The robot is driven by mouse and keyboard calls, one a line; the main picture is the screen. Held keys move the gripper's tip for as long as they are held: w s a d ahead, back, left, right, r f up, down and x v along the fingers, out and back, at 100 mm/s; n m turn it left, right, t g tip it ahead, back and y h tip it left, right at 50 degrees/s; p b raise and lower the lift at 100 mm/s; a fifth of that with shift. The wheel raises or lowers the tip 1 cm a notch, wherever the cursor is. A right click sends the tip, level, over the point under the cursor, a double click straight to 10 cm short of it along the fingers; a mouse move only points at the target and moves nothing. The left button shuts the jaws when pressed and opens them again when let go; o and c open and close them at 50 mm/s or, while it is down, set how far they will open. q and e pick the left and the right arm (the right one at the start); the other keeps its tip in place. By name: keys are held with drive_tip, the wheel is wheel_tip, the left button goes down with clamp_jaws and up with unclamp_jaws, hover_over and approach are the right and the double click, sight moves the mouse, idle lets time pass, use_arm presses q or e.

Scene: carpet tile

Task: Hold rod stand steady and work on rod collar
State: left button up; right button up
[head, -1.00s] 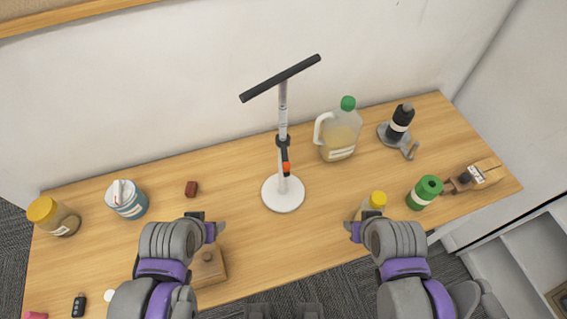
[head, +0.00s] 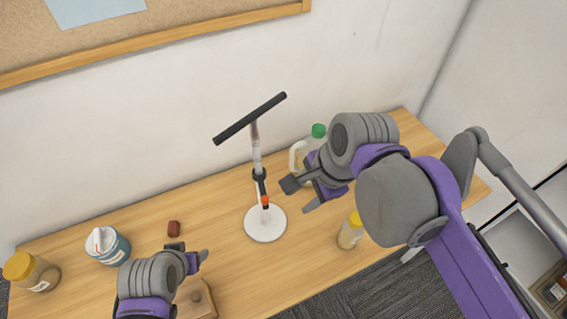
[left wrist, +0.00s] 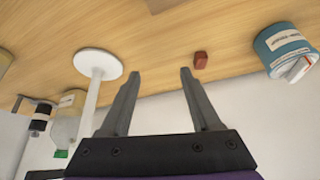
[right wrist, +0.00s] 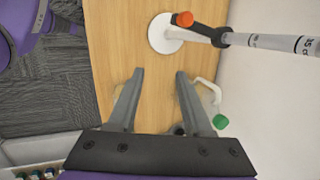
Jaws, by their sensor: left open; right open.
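The rod stand (head: 266,226) has a round white base on the wooden table and an upright pale rod with a black crossbar (head: 250,118) on top. The black rod collar (head: 260,181) with an orange-red knob sits on the rod's lower part; it also shows in the right wrist view (right wrist: 221,37). My right gripper (head: 297,197) is open and empty, just right of the rod, apart from it. My left gripper (head: 190,254) is open and empty, lower left of the base. The stand's base shows in the left wrist view (left wrist: 98,65).
A jug with a green cap (head: 318,131) stands behind my right gripper, partly hidden. A yellow-capped jar (head: 350,232) is right of the stand. A small red block (head: 173,228), a blue-and-white tub (head: 106,246) and another yellow-lidded jar (head: 30,271) are at left. A wooden block (head: 200,299) lies near the front.

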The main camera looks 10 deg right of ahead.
use_arm(q)
drive_tip(key=shift+w+r+p, duration=0.35)
drive_tip(key=shift+r, duration=0.4)
drive_tip(key=shift+c, duration=0.5)
drive_tip(key=w+d+r+m+g, duration=0.2)
drive_tip(key=w+d+r+m, duration=0.15)
drive_tip(key=w+r, duration=0.65)
drive_tip(key=w+d+r+m+g, duration=0.2)
drive_tip(key=w+d+r, duration=0.35)
drive_tip(key=r, duration=0.75)
wheel_tip(320, 180, up, 10)
drive_tip(key=m+g, duration=0.2)
hover_over(253, 120)
drive_tip(key=shift+w, duration=0.45)
wheel_tip(253, 120, down, 11)
drive_tip(key=shift+r, duration=0.1)
use_arm(e)
drive_tip(key=a+r+m+g+y, duration=0.1)
drive_tip(key=a+r+m, duration=0.3)
drive_tip(key=r+m, duration=0.2)
wheel_tip(253, 120, up, 2)
drive_tip(key=shift+w+r+m, duration=0.15)
drive_tip(key=shift+m, duration=0.15)
use_arm(q)
drive_tip(key=shift+c, duration=0.3)
clamp_jaws()
use_arm(e)
drive_tip(key=shift+o, duration=0.2)
